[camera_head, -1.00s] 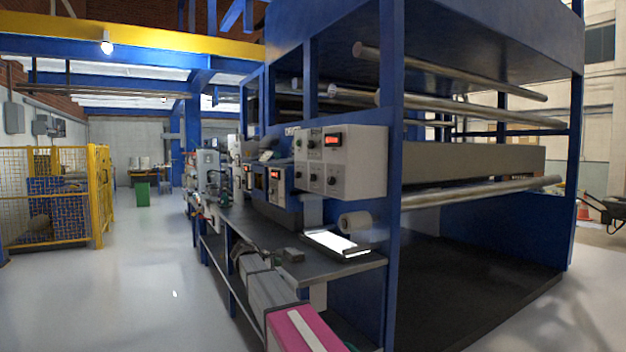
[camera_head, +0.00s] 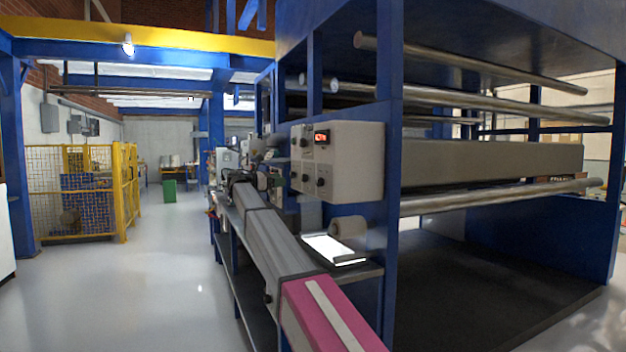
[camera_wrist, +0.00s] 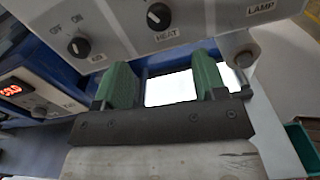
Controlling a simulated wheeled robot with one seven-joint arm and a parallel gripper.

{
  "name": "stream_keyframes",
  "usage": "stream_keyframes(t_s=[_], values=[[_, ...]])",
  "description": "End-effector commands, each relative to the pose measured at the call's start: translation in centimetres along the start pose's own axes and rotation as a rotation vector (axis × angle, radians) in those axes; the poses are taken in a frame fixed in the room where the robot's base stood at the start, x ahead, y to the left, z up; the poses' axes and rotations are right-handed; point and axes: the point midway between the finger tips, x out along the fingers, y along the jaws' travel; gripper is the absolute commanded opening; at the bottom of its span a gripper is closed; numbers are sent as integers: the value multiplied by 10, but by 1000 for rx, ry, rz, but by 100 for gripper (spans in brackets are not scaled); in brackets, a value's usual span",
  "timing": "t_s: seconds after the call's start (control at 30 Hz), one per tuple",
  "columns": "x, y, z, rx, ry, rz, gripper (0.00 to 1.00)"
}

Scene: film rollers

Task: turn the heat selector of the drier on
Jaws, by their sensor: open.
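The heat selector (camera_wrist: 158,17) is a round black knob above the HEAT label on a grey panel, at the top of the wrist view. Its white mark sits toward the left. The drier's control box (camera_head: 355,165), with a red display and knobs, is on the blue frame in the head view. My gripper (camera_wrist: 163,74) shows two green fingers spread apart with nothing between them. The fingers lie just below the heat knob in the wrist picture, apart from it. In the head view my arm reaches forward along the machine, and I cannot make out the gripper clearly there.
A second black knob (camera_wrist: 78,47) with ON and OFF marks is left of the heat knob. A LAMP label (camera_wrist: 262,8) is at the right. A lit plate (camera_head: 333,248) and a roll (camera_head: 348,228) are below the control box. The floor at left is clear.

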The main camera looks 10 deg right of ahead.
Motion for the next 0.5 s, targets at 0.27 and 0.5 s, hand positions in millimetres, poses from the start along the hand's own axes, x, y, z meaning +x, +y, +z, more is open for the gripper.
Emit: stream_keyframes(t_s=[0.27, 0.5], values=[[26, 1, 4, -7, -8, -3, 65], [68, 1, 4, -6, -6, -3, 65]])
